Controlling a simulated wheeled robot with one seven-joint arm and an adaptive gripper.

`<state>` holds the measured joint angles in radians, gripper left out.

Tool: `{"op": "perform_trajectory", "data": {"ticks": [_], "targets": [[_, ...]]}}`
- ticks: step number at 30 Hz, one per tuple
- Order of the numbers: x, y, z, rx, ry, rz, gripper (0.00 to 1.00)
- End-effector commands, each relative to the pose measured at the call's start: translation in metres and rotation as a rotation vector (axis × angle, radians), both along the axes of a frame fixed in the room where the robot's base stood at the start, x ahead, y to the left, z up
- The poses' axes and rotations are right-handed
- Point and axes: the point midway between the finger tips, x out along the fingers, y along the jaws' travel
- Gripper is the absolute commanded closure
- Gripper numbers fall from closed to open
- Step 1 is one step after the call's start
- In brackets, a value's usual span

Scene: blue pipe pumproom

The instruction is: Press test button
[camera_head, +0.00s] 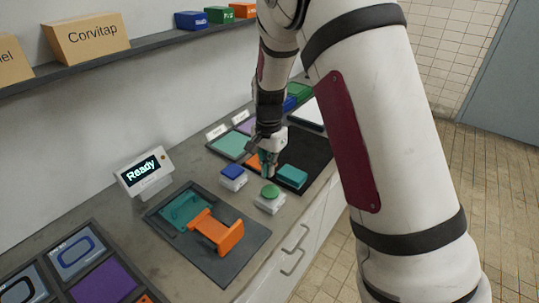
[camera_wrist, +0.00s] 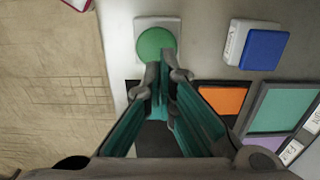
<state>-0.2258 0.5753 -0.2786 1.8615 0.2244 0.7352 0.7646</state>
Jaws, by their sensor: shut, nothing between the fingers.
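Two push buttons stand on the grey counter (camera_head: 185,178). The green round button (camera_head: 270,191) sits on a white base; it also shows in the wrist view (camera_wrist: 156,46), just beyond my fingertips. The blue button (camera_head: 232,172) sits on a white base to its left and shows at the upper right of the wrist view (camera_wrist: 264,49). No label naming either as the test button is readable. My gripper (camera_head: 267,172) is shut and empty, pointing down behind the green button. In the wrist view its fingertips (camera_wrist: 162,72) overlap the green button's lower edge; contact cannot be told.
A display (camera_head: 145,172) reads "Ready". An orange bracket (camera_head: 218,231) stands on a dark tray (camera_head: 245,247) at front. A teal block (camera_head: 292,176) lies on the black mat beside my gripper. A shelf (camera_head: 160,40) with boxes runs along the wall.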

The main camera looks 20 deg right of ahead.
Motion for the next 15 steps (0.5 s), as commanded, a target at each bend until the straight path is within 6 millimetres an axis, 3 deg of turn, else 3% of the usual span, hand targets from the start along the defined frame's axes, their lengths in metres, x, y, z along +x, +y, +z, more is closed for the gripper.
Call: {"op": "perform_trajectory", "data": {"ticks": [6,15], "targets": [[-0.002,0.0,-0.038,0.0,0.004,0.0,1.0],[0.0,0.0,-0.058,0.001,0.001,-0.001,1.0]]}}
